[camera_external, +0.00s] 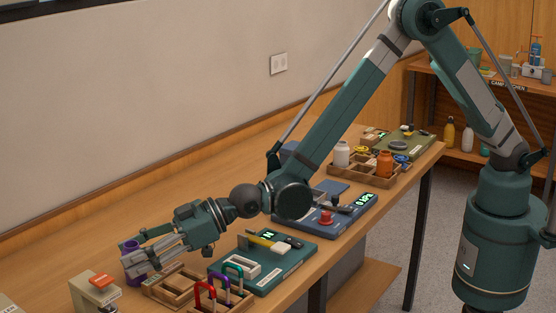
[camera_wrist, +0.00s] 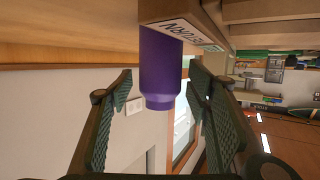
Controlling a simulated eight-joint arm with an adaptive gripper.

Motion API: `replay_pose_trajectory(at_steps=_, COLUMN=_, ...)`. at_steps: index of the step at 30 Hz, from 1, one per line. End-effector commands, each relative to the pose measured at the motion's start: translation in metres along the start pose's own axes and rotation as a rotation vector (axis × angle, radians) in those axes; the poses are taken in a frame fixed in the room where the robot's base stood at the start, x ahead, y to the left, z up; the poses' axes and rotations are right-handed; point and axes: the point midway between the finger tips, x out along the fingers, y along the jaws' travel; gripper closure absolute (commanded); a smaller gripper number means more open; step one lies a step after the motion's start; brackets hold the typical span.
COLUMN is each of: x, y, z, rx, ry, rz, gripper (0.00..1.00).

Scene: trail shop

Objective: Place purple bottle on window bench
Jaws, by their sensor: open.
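The purple bottle (camera_external: 132,262) is at the lower left of the external view, at the fingertips of my gripper (camera_external: 136,254), which partly hide it. In the wrist view the picture is turned over, and the bottle (camera_wrist: 161,62) reaches down from a wooden surface with its narrower neck below. My gripper (camera_wrist: 159,80) is open, one finger on each side of the bottle. A small gap shows between the bottle and each finger. I cannot make out which surface is the window bench.
A wooden rack with coloured carabiners (camera_external: 213,301) and a green tray with tools (camera_external: 290,270) are right of my gripper. A beige block with an orange top (camera_external: 97,291) stands close in front. The bench (camera_external: 60,259) is clear towards the wall.

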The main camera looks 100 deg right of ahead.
Motion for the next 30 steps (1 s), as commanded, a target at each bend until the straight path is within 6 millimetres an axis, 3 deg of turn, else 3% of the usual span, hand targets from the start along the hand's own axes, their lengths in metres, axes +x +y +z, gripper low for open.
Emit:
replay_pose_trajectory(at_steps=14, x=-0.0002, y=0.0, z=-0.0001, rx=0.0, ry=0.0, rz=0.0, gripper=0.51)
replay_pose_trajectory(at_steps=22, x=-0.0002, y=0.0, z=-0.0001, rx=0.0, ry=0.0, rz=0.0, gripper=0.84)
replay_pose_trajectory(at_steps=30, x=-0.0004, y=0.0, z=-0.0008, rx=0.0, ry=0.0, rz=0.0, gripper=0.86)
